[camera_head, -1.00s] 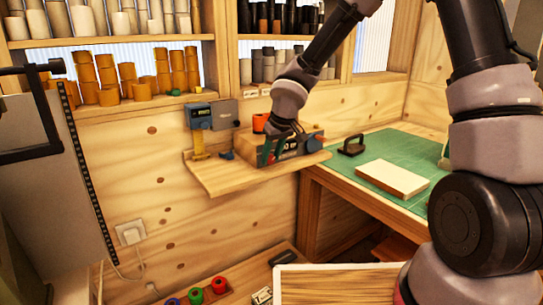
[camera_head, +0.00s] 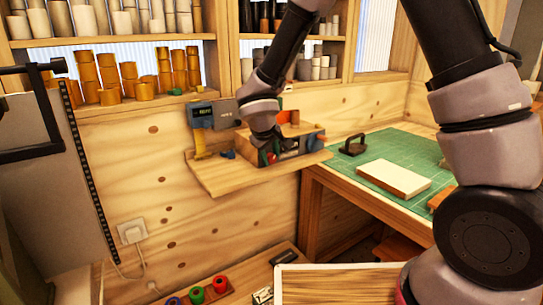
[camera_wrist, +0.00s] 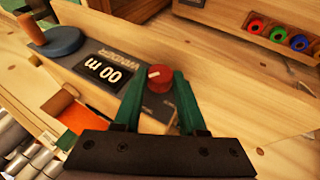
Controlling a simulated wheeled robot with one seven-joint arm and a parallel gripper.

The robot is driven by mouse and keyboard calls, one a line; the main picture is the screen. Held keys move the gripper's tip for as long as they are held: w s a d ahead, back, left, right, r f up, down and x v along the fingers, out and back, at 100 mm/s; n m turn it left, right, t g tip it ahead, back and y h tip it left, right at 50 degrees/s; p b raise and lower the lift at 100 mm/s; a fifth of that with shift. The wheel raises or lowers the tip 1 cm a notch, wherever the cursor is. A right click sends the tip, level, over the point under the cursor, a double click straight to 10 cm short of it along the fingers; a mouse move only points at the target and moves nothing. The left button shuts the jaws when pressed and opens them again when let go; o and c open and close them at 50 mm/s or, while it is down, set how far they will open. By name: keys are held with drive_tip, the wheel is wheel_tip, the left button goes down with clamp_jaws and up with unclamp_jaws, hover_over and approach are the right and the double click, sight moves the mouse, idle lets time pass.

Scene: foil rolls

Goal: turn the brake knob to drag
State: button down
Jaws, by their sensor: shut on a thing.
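The winder (camera_head: 300,146) is a grey machine on a wooden wall shelf (camera_head: 232,178). In the wrist view its face (camera_wrist: 112,68) shows a display reading "00 m". The brake knob (camera_wrist: 160,78) is a red round knob with a pale mark on its top. My gripper (camera_wrist: 158,76) has its two green fingers on either side of the knob, shut on it. In the head view my gripper (camera_head: 267,158) is at the winder's left front, with a bit of red at its fingers. The drag marking cannot be read.
A blue disc with a wooden handle (camera_wrist: 57,42) is on the winder. A blue-grey meter box (camera_head: 201,115) hangs on the wall to the left. The green-matted bench (camera_head: 400,150) on the right holds a cream block (camera_head: 393,178) and a black handled tool (camera_head: 352,146).

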drive_tip(key=t+h, duration=0.1)
drive_tip(key=h, duration=0.1)
drive_tip(key=n+t, duration=0.1)
drive_tip(key=shift+s+a+f+t+h, duration=0.2)
drive_tip(key=shift+a+f+t+h, duration=0.1)
drive_tip(key=shift+h, duration=0.1)
drive_tip(key=shift+n+t+h, duration=0.3)
drive_tip(key=shift+t+h, duration=0.4)
drive_tip(key=shift+h, duration=0.1)
drive_tip(key=shift+c, duration=2.4)
unclamp_jaws()
drive_tip(key=shift+f, duration=0.1)
